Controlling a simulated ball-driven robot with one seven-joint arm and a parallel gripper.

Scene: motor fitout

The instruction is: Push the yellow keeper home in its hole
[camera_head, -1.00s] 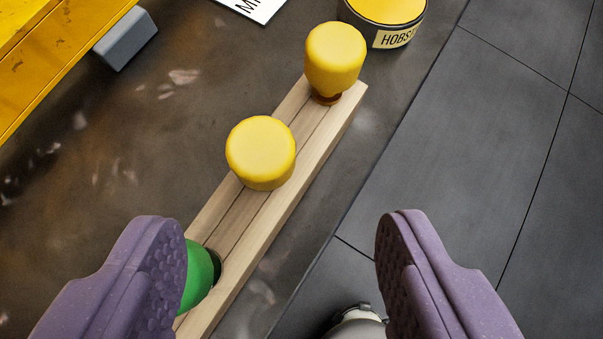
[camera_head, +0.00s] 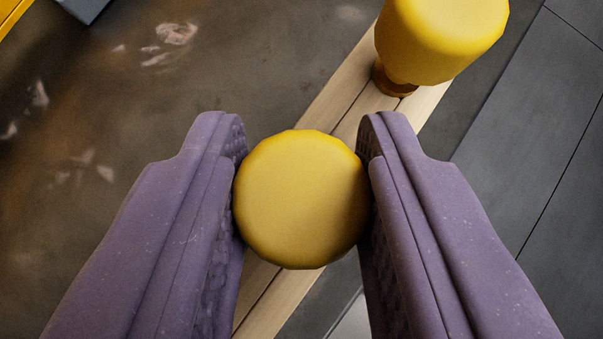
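A yellow round-topped keeper (camera_head: 300,200) stands at the middle of a pale wooden bar, between the fingers of my gripper (camera_head: 302,150). Both purple fingers press against its sides, left and right. Its top faces the camera and hides its lower part, so I cannot tell how deep it sits. A second yellow knob (camera_head: 440,35) stands farther up the bar on a brown stem that shows beneath it. The wooden bar (camera_head: 345,95) runs from lower left to upper right with grooves along it.
The bar lies on a dark stained surface (camera_head: 120,230), largely clear to the left. Dark grey floor tiles (camera_head: 530,130) lie beyond its edge at right. A grey block (camera_head: 85,8) and a yellow object (camera_head: 12,12) show at the top left.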

